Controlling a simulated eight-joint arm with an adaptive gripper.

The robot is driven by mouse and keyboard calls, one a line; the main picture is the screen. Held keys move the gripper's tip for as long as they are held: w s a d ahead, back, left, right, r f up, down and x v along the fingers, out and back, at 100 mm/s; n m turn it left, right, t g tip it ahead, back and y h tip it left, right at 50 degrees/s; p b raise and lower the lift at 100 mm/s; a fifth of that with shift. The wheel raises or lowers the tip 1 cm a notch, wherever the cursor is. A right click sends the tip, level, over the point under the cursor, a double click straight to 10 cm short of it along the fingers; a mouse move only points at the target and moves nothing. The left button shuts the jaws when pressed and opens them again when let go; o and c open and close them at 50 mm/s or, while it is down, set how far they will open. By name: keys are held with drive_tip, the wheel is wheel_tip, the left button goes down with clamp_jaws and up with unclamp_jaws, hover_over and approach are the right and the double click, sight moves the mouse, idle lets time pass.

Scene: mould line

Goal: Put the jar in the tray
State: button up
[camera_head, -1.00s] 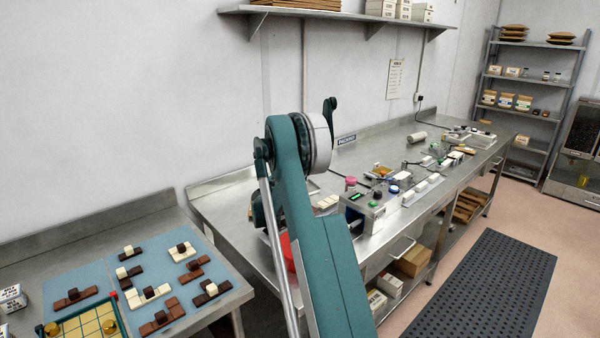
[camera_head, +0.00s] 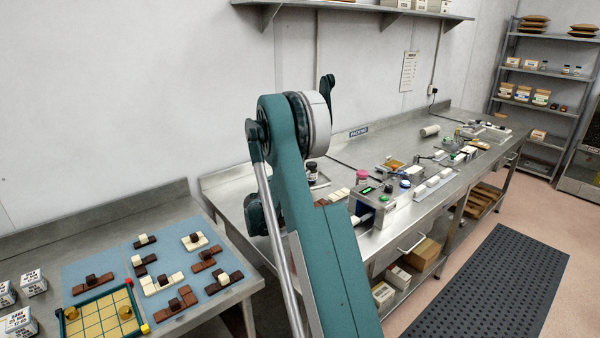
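A small dark jar (camera_head: 312,170) with a pale label stands at the back of the steel bench, just right of my arm's upper joint. A shallow metal tray (camera_head: 322,183) lies at the same spot, partly hidden by my arm. I cannot tell whether the jar is in the tray or behind it. My arm rises through the middle of the view, and my gripper does not show.
A packing machine (camera_head: 375,208) and several small items line the steel bench to the right. At left, chocolate pieces lie on a blue mat (camera_head: 205,235) near a yellow grid board (camera_head: 98,318). A dark floor mat (camera_head: 495,285) lies at right.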

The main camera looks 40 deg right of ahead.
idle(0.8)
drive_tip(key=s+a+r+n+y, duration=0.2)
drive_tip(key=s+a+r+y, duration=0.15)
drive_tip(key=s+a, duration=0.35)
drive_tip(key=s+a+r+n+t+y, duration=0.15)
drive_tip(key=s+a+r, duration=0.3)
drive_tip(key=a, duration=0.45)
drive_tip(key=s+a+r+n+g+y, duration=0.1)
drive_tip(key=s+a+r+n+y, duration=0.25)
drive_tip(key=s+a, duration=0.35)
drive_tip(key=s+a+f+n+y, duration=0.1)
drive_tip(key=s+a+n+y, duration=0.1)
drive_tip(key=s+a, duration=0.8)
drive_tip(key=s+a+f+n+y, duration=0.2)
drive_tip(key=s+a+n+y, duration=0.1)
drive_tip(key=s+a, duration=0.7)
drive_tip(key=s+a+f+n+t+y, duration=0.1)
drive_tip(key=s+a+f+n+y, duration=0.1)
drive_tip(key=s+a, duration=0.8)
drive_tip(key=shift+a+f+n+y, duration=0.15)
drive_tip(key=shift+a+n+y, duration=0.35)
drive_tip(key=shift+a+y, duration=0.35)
